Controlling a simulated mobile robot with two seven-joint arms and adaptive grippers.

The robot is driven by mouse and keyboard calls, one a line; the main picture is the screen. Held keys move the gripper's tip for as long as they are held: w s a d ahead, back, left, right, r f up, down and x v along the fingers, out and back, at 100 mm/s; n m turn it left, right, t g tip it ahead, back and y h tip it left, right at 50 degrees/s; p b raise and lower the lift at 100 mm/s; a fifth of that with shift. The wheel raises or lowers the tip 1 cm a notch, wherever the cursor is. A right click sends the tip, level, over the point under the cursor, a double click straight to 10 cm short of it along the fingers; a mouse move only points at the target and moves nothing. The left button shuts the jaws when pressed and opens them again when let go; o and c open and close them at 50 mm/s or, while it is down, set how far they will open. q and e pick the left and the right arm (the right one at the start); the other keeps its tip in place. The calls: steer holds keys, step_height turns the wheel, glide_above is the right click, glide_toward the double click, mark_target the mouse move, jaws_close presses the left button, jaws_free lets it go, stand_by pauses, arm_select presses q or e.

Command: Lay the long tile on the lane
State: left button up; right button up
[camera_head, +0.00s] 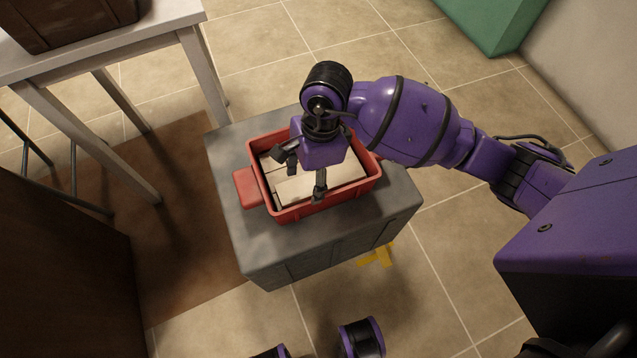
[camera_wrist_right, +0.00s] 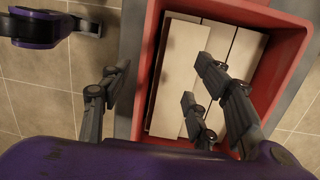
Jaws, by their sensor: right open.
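Several cream tiles lie in a red crate (camera_head: 287,212) on a grey block. A pale long tile (camera_head: 295,189) lies near the crate's front side; in the right wrist view a long tile (camera_wrist_right: 178,75) runs along the crate's left wall. I cannot tell which tile is the task's long one. My right gripper (camera_head: 305,173) is open and empty, its dark fingers over the crate. In the right wrist view its fingers partly cover the tiles. I cannot make out the lane. My left gripper does not show.
The grey block (camera_head: 240,235) stands on a tiled floor, with a yellow mark (camera_head: 380,255) beside it. A white table (camera_head: 100,55) with a brown box (camera_head: 65,20) is at the upper left. A green object (camera_head: 495,22) stands at the upper right.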

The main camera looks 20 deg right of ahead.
mark_target(296, 190)
steer(key=shift+t+h, duration=0.4)
steer(key=shift+h, duration=0.5)
steer(key=w+d, duration=0.3)
steer(key=shift+d+r, duration=0.15)
steer(key=shift+d, duration=0.05)
step_height(296, 190, down, 7)
steer(key=shift+d+f+b, duration=0.1)
steer(key=shift+f+b, duration=0.05)
steer(key=shift+b, duration=0.5)
steer(key=c, duration=1.1)
steer(key=shift+w, duration=0.1)
steer(key=shift+c, duration=1.1)
